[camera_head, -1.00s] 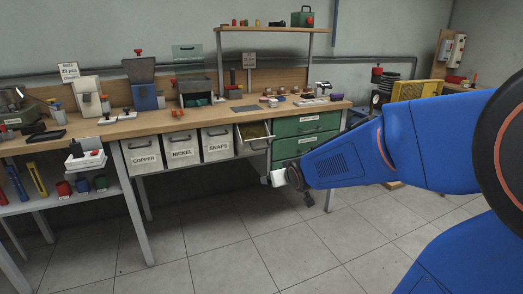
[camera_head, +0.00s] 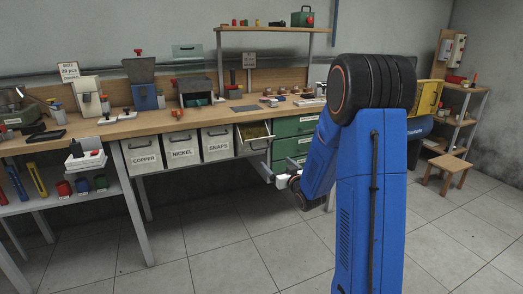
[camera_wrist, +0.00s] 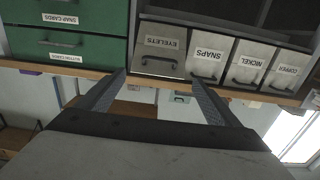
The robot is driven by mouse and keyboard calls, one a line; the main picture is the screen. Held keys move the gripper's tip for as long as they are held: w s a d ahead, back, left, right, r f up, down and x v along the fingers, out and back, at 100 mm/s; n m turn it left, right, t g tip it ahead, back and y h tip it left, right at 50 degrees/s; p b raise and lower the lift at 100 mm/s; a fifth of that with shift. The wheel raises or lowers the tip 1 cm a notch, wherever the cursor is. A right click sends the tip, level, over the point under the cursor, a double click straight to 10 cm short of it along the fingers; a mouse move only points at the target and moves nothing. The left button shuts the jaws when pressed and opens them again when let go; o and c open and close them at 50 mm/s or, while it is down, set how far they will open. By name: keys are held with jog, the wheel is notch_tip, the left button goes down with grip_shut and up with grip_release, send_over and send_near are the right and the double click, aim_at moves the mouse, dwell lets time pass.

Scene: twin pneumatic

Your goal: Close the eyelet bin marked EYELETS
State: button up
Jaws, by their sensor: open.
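The eyelet bin (camera_head: 254,144) is the rightmost in the row of pale bins under the bench. In the head view it stands out from the row and its yellowish contents show. In the wrist view, which is upside down, its front (camera_wrist: 160,55) bears the label EYELETS and a dark handle. My gripper (camera_head: 264,173) is just below and in front of the bin in the head view. In the wrist view my gripper (camera_wrist: 159,78) is open and empty, its fingers spread to either side of the bin's handle. Contact with the bin cannot be told.
Bins marked SNAPS (camera_head: 217,142), NICKEL (camera_head: 181,149) and COPPER (camera_head: 142,155) stand flush to the left. Green drawers (camera_head: 293,146) are close on the right, partly behind my arm. A table leg (camera_head: 136,215) stands at left. The floor in front is clear.

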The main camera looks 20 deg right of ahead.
jog(key=w, duration=1.7)
jog(key=shift+w, duration=0.3)
jog(key=c, duration=1.2)
